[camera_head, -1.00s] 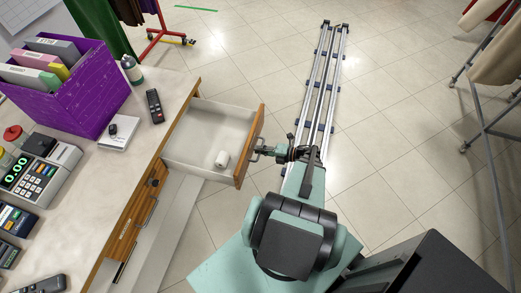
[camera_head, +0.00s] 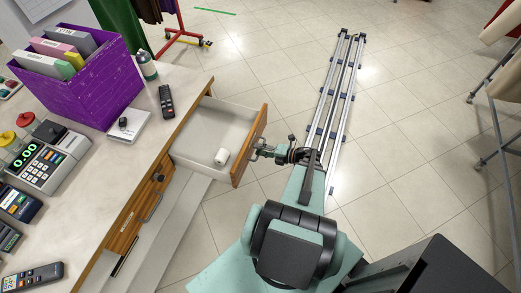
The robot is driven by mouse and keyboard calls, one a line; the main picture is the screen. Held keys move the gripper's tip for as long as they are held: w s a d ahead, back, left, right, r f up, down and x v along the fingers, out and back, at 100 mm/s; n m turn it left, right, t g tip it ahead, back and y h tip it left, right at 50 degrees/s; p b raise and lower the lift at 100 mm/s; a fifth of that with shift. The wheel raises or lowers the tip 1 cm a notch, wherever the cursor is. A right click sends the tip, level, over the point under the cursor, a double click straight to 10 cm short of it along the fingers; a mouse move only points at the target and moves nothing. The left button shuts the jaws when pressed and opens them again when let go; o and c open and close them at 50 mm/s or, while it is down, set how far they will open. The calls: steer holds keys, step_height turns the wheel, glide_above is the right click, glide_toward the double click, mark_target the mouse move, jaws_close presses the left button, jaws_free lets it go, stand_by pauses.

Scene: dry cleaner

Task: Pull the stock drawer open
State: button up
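The stock drawer (camera_head: 215,126) stands pulled out from the counter, with a wooden front (camera_head: 249,146) and a pale interior. A small white roll (camera_head: 221,157) lies inside near the front. A metal bar handle (camera_head: 255,152) is on the outer face of the front. My gripper (camera_head: 264,150) is at this handle, reaching it from the right. The fingertips overlap the handle in the picture and are too small to tell whether they close on it.
A lower handle (camera_head: 153,207) is on the counter front.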

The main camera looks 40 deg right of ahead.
steer(key=v, duration=1.2)
steer(key=shift+f, duration=0.1)
stand_by(0.4)
